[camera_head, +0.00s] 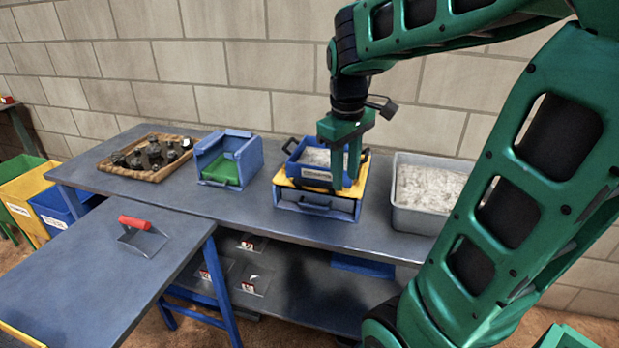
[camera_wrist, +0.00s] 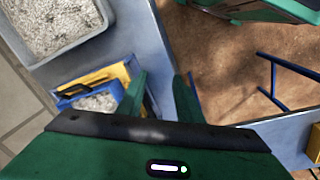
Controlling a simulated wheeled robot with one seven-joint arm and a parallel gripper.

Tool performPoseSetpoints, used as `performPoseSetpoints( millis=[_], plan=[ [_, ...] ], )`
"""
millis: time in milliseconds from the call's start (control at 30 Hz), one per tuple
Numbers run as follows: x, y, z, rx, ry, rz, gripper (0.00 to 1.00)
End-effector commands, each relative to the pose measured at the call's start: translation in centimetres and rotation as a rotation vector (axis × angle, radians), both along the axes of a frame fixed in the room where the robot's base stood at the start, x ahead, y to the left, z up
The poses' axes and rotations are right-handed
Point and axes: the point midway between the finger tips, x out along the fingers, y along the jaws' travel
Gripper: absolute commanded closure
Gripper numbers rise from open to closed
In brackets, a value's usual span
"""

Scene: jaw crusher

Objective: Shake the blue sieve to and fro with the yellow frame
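The blue sieve (camera_head: 307,171) holds pale grey grit and sits in the yellow frame (camera_head: 290,183), on top of a blue-grey box (camera_head: 312,206) on the bench. In the wrist view the sieve (camera_wrist: 70,103) and yellow frame (camera_wrist: 122,74) lie left of my fingers. My gripper (camera_head: 346,182) points down at the sieve's front right side and hides part of it. In the wrist view my gripper (camera_wrist: 160,84) has its two fingers apart, with bare bench visible between them. I cannot tell whether a finger touches the sieve.
A grey tub of grit (camera_head: 403,217) stands right of the stack. A blue box with a green inside (camera_head: 249,165) and a wooden tray of dark rocks (camera_head: 147,176) stand left. A red-handled scraper (camera_head: 144,240) lies on the nearer table (camera_head: 80,285), whose top is otherwise mostly clear.

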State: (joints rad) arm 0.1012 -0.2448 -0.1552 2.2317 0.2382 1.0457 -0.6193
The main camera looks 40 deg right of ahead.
Motion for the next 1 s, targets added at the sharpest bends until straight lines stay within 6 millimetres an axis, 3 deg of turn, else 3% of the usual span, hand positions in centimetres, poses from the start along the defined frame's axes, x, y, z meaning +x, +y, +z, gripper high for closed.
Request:
performPoseSetpoints(
  millis=[33, 100, 200, 300, 533, 1000],
  plan=[
    [2.7, 0.2, 0.6, -0.019, 0.001, 0.103, 0.68],
    [5.7, 0.5, 1.4, -0.043, 0.001, 0.235, 0.68],
    [8.9, 1.1, 2.2, -0.07, 0.002, 0.379, 0.68],
    [10.8, 1.5, 2.6, -0.086, 0.003, 0.466, 0.68],
    [11.7, 1.4, 1.3, -0.094, 0.007, 0.509, 0.68],
    [12.5, 0.1, -6.3, -0.093, 0.007, 0.502, 0.68]
  ],
)
